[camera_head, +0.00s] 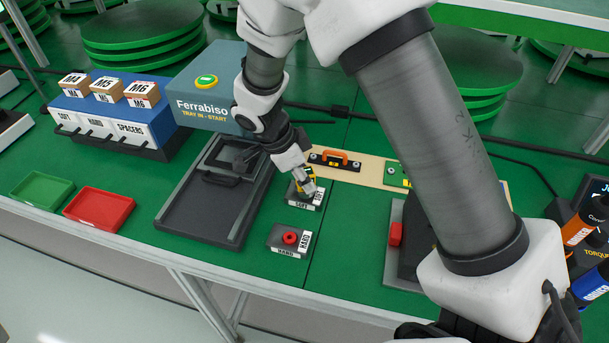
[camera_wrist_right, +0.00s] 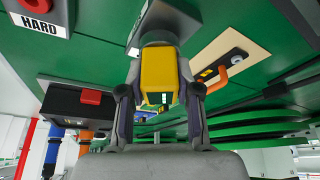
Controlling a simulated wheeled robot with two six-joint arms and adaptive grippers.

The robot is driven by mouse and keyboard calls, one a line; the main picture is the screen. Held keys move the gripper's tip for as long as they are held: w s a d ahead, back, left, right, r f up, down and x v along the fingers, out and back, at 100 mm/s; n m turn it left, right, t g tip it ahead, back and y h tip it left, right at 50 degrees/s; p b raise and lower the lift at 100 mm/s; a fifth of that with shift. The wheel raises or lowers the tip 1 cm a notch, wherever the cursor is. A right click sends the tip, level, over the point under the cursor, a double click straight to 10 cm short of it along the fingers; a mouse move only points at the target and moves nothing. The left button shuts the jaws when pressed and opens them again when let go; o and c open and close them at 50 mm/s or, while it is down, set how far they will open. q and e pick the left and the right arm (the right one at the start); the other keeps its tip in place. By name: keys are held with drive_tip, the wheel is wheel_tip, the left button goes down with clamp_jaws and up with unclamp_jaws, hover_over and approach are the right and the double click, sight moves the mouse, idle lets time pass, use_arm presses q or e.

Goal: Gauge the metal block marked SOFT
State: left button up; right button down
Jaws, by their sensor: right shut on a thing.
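The metal block marked SOFT (camera_head: 303,204) is a dark grey block with white labels, standing on the green table. My right gripper (camera_head: 307,181) is right above it, pointing down. In the right wrist view its two fingers are shut on a yellow boxy thing (camera_wrist_right: 158,78). A grey part (camera_wrist_right: 168,20) lies just beyond the yellow thing. I cannot tell whether the yellow thing is part of the block, or whether it touches the block. A similar block marked HARD (camera_head: 286,253), with a red round top, stands in front. My left gripper is not in view.
A dark grey tray (camera_head: 190,220) lies to the left, with a green bin (camera_head: 42,191) and a red bin (camera_head: 98,209) beyond. A beige board with an orange-handled tool (camera_head: 335,159) lies behind. A dark fixture with a red part (camera_head: 395,234) stands to the right.

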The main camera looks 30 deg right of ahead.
drive_tip(key=shift+f+b, duration=0.3)
drive_tip(key=shift+b, duration=0.05)
idle(0.5)
idle(0.3)
drive_tip(key=c, duration=0.7)
unclamp_jaws()
drive_tip(key=shift+r, duration=0.1)
drive_tip(key=v, duration=1.2)
drive_tip(key=shift+w, duration=0.1)
